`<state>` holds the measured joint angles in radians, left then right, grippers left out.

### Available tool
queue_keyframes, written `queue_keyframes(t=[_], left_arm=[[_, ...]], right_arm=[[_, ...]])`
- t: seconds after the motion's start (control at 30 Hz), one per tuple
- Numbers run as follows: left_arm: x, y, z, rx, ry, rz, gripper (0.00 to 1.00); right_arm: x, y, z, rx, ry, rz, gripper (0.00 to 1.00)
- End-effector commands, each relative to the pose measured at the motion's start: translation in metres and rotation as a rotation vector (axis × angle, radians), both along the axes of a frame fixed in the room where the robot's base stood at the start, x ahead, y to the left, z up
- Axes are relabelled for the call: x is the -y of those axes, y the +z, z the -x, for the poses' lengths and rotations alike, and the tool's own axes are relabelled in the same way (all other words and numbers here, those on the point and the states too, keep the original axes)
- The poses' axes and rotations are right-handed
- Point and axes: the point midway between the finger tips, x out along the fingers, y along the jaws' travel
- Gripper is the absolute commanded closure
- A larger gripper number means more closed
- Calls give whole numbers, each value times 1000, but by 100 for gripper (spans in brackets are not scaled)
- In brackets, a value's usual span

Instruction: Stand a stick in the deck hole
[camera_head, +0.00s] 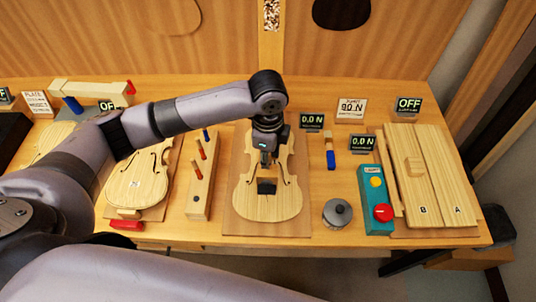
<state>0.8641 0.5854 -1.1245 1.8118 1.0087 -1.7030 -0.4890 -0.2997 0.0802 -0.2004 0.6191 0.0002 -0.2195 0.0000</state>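A violin plate (267,208) lies on a board in the middle of the bench. My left gripper (266,160) points down over its middle. The arm and wrist hide the plate's upper part, and I cannot tell whether the fingers are open or hold a stick. A dark patch (266,186) shows on the plate just below the gripper; I cannot tell whether it is a hole or a block. Left of the plate, a wooden rack (199,196) holds upright orange sticks (202,150) and a blue-topped one (206,134). My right gripper is out of view.
Another violin body (138,182) lies at the left, with a red-ended clamp (126,225) at its lower edge. A round grey pot (338,213), a teal button box (376,200) and boards marked A and B (423,208) stand at the right. Small displays (362,143) stand behind.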

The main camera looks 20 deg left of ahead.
Motion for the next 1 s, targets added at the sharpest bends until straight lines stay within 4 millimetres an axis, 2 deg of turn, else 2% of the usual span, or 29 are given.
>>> queue_keyframes(t=[0.17, 0.4, 0.6, 0.8, 1.0], left_arm=[[0, 16, 0, 1, 0, 0, 67], [1, 67, 0, 6, -1, 2, 67], [0, 103, 1, 4, -1, 1, 67], [0, 119, 1, 1, 0, -1, 67], [0, 120, 2, 0, 0, 0, 67]], right_arm=[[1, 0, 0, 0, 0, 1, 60], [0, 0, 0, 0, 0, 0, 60], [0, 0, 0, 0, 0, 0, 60], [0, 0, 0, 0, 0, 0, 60], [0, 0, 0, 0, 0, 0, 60]])
